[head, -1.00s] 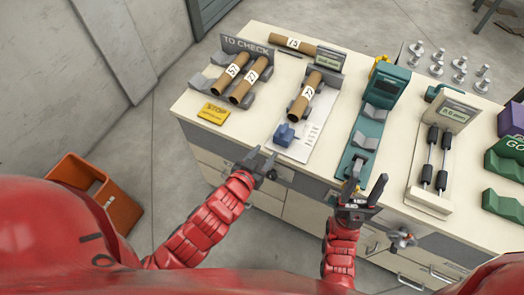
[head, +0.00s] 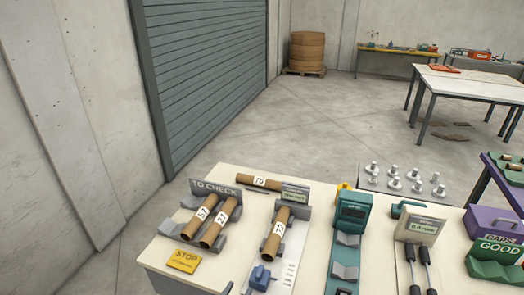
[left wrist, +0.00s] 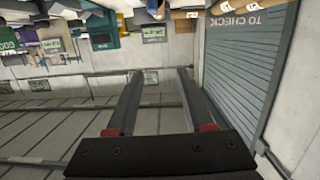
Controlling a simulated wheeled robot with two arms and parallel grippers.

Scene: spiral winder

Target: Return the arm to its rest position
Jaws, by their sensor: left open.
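Only a dark tip of my left gripper (head: 228,288) shows at the bottom edge of the head view, by the bench's front edge. In the left wrist view the left gripper (left wrist: 157,72) has its two dark fingers spread apart with nothing held between them. My right gripper is not in the head view.
The workbench (head: 150,255) holds cardboard tubes (head: 214,226) on a grey "TO CHECK" rack, another numbered tube (head: 275,235), a yellow STOP plate (head: 184,260), a teal device (head: 352,212) and a gauge (head: 420,228). Open floor lies behind, with a roller shutter (head: 205,80) at left.

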